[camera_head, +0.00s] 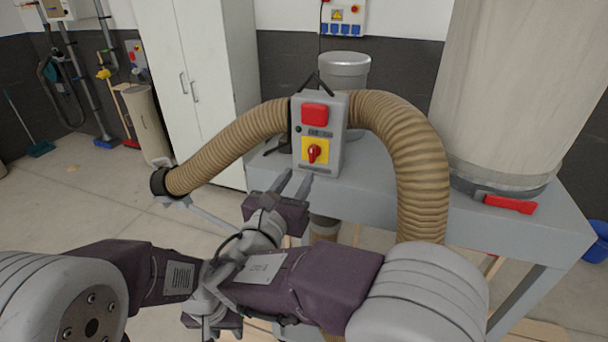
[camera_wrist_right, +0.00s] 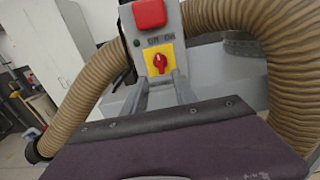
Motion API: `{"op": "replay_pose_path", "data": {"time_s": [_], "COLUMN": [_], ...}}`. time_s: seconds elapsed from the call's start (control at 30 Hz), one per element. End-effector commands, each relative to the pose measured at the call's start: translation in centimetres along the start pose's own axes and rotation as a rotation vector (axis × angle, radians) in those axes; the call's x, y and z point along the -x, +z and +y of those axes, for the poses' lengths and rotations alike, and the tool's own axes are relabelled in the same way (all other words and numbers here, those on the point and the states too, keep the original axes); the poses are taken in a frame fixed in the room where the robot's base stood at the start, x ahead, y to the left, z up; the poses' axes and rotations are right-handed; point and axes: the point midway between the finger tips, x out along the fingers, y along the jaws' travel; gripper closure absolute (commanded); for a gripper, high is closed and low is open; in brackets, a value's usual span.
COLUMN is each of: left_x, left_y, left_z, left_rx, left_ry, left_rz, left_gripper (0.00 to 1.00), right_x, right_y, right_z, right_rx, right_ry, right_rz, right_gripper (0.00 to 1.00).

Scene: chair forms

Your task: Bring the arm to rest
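My right gripper (camera_head: 297,173) is in front of the grey switch box (camera_head: 322,108), below its red rotary knob (camera_head: 314,152) on a yellow plate. In the right wrist view its two fingers (camera_wrist_right: 161,77) stand apart with nothing held between them, and the red knob (camera_wrist_right: 160,63) shows just beyond the tips. I cannot tell from these views whether the fingers touch the box. My left arm (camera_head: 125,270) comes in from the left and overlaps my right arm in the picture. My left gripper (camera_head: 212,320) is low and mostly hidden, so its fingers are not clear.
A ribbed tan hose (camera_head: 415,150) arches on both sides of the box. A grey table (camera_head: 500,235) carries a large pale cylinder (camera_head: 520,80) with a red latch (camera_head: 510,204). A white cabinet (camera_head: 205,80) stands behind. Open floor (camera_head: 75,205) lies at the left.

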Motion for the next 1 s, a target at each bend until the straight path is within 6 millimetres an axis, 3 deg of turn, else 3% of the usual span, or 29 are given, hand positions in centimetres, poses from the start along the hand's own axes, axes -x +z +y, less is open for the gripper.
{"op": "replay_pose_path", "data": {"time_s": [0.37, 0.47, 0.57, 0.6, 0.7, 0.77, 0.87, 0.9, 1.0], "left_x": [-0.2, -0.4, -0.9, -1.1, -1.6, -2.0, -2.8, -3.1, -3.6], "left_y": [0.0, 0.0, 0.1, 0.1, 0.2, 0.2, 0.3, 0.3, 0.4], "left_z": [0.0, 0.0, 0.0, 0.0, 0.0, 0.0, -0.1, -0.1, -0.1], "left_rx": [0.000, 0.000, 0.000, 0.000, 0.000, 0.000, 0.000, 0.000, 0.000], "left_ry": [0.000, 0.000, 0.000, 0.000, 0.000, 0.000, 0.000, 0.000, 0.000], "left_rz": [0.000, 0.000, 0.000, 0.000, 0.000, 0.000, 0.000, 0.000, 0.000], "left_gripper": [0.64, 0.64, 0.64, 0.64, 0.64, 0.64, 0.64, 0.64, 0.64], "right_x": [0.8, -0.1, -1.7, -2.1, -1.3, 0.5, 5.4, 7.5, 10.5], "right_y": [0.0, -1.6, -6.4, -9.0, -15.9, -19.9, -26.4, -28.4, -31.1], "right_z": [-0.1, -1.6, -6.2, -8.9, -15.6, -19.2, -23.8, -24.7, -24.9], "right_rx": [0.000, -0.022, -0.116, -0.182, -0.406, -0.588, -1.016, -1.224, -1.687], "right_ry": [-0.002, -0.042, -0.170, -0.251, -0.498, -0.681, -1.083, -1.262, -1.631], "right_rz": [0.002, 0.055, 0.212, 0.297, 0.503, 0.611, 0.730, 0.735, 0.638], "right_gripper": [0.66, 0.66, 0.66, 0.66, 0.66, 0.66, 0.66, 0.66, 0.66]}}
